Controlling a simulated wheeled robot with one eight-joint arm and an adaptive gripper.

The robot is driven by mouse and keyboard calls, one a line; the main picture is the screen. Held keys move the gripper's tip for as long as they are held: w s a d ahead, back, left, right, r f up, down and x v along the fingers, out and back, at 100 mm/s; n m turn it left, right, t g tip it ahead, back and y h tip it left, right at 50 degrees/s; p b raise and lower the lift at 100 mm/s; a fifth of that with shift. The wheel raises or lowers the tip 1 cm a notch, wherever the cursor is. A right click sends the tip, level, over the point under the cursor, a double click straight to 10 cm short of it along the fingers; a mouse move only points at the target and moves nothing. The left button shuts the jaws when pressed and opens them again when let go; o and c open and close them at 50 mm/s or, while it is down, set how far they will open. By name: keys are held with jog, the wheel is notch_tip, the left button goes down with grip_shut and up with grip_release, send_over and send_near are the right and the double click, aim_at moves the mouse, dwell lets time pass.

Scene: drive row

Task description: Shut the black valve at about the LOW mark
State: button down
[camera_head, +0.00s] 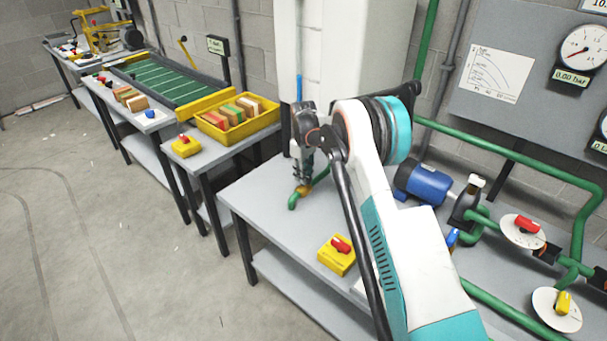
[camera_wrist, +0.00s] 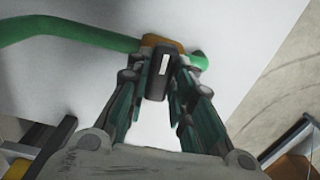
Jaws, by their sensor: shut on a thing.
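The black valve handle (camera_wrist: 158,72), with a white stripe, sits on a brass-coloured valve body (camera_wrist: 151,41) in the green pipe. My gripper (camera_wrist: 157,92) has its fingers closed on both sides of the handle. In the head view my gripper (camera_head: 304,176) points down at the brass valve body (camera_head: 304,189) by the bench's left part, and the handle is hidden by the fingers. A white tank (camera_head: 345,50) stands behind, with a thin sight tube on its front. A blue column (camera_head: 299,88) shows low in that tube. No LOW lettering is legible.
A yellow box with a red knob (camera_head: 337,255) stands on the grey bench's front. A blue motor (camera_head: 422,183), green pipes and red and yellow valve handles lie to the right. A gauge panel (camera_head: 520,70) reads 0.00 bar.

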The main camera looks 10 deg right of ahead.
jog(key=shift+m, duration=0.5)
jog(key=c, duration=1.4)
grip_release()
jog(key=shift+r, duration=0.15)
notch_tip(320, 180, up, 12)
